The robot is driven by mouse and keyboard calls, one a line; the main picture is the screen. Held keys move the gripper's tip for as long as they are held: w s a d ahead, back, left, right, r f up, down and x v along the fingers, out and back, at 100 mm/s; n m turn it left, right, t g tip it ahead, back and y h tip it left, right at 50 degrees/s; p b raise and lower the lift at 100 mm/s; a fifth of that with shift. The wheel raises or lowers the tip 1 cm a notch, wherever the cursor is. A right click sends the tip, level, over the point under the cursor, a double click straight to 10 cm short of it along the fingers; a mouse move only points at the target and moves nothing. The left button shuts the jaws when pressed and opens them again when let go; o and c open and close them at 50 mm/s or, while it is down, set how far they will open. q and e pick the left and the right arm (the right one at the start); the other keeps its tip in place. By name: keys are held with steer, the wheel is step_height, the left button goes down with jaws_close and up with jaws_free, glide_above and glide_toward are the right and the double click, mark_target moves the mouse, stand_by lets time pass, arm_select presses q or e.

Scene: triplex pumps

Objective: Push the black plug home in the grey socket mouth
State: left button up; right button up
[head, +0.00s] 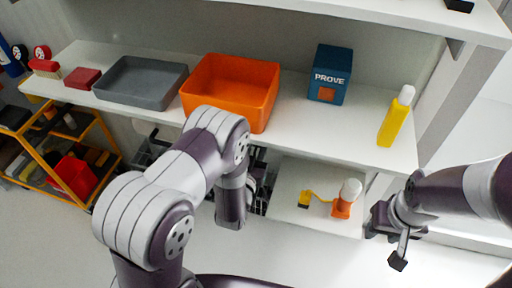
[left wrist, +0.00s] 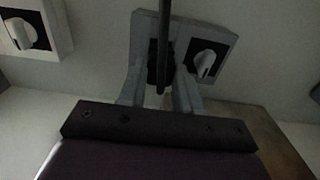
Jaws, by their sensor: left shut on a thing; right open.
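In the left wrist view my left gripper (left wrist: 160,88) is shut on the black plug (left wrist: 158,62), with a grey finger on each side of it. A dark cable (left wrist: 166,30) runs vertically in front of the plug. Behind it is a grey plate (left wrist: 146,24) with a white knob on a black square to the right. The socket mouth is not visible, so I cannot tell how far in the plug sits. In the head view my left gripper is hidden beneath the shelf. My right gripper (head: 391,237) is open and empty at the right.
A second white knob (left wrist: 20,33) is on another plate at upper left. The shelf (head: 290,125) holds a grey tray (head: 140,102), orange bin (head: 260,105), blue PROVE box (head: 325,90) and yellow bottle (head: 393,120). An orange-and-white item (head: 343,205) stands on the lower shelf.

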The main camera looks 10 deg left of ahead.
arm_select(q)
steer(key=shift+w, duration=1.4)
arm_select(e)
steer(key=shift+f, duration=0.25)
arm_select(q)
steer(key=o, duration=1.1)
steer(key=shift+f, duration=0.1)
